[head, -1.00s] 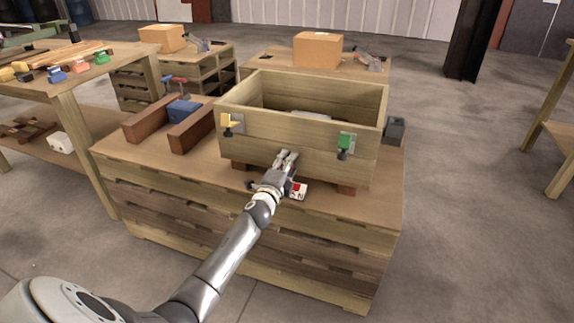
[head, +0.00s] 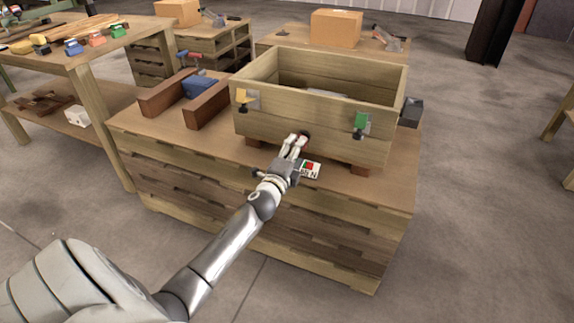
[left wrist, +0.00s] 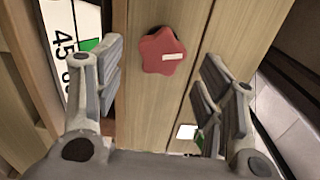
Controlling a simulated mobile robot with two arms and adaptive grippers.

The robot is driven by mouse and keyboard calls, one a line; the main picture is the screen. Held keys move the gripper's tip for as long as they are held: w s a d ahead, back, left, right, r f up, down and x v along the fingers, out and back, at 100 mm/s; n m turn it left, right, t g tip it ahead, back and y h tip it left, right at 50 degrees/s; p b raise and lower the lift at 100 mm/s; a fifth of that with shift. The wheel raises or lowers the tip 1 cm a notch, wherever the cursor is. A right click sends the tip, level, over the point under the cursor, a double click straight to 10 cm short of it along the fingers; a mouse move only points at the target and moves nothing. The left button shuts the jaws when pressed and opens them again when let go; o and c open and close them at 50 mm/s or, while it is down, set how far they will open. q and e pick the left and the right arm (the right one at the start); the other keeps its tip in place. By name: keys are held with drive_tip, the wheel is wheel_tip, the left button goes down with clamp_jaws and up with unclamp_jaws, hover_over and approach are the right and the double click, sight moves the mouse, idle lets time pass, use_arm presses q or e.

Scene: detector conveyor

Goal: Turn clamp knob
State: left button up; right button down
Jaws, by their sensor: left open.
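A red star-shaped clamp knob (left wrist: 163,51) with a pale mark sits on a wooden face in the left wrist view. In the head view it is a small dark red spot (head: 305,134) low on the front of the wooden box (head: 290,112), partly hidden by my fingers. My left gripper (head: 298,141) is at the box front. In the left wrist view my left gripper (left wrist: 165,90) is open, with one finger to each side of the knob and clear of it. My right gripper is not in view.
A white label plate (head: 311,171) lies beside my gripper. A vise with a blue part (head: 200,87) stands left of the box. The bench top's right front is bare.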

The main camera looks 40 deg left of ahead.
use_arm(q)
drive_tip(key=v, duration=0.7)
idle(0.9)
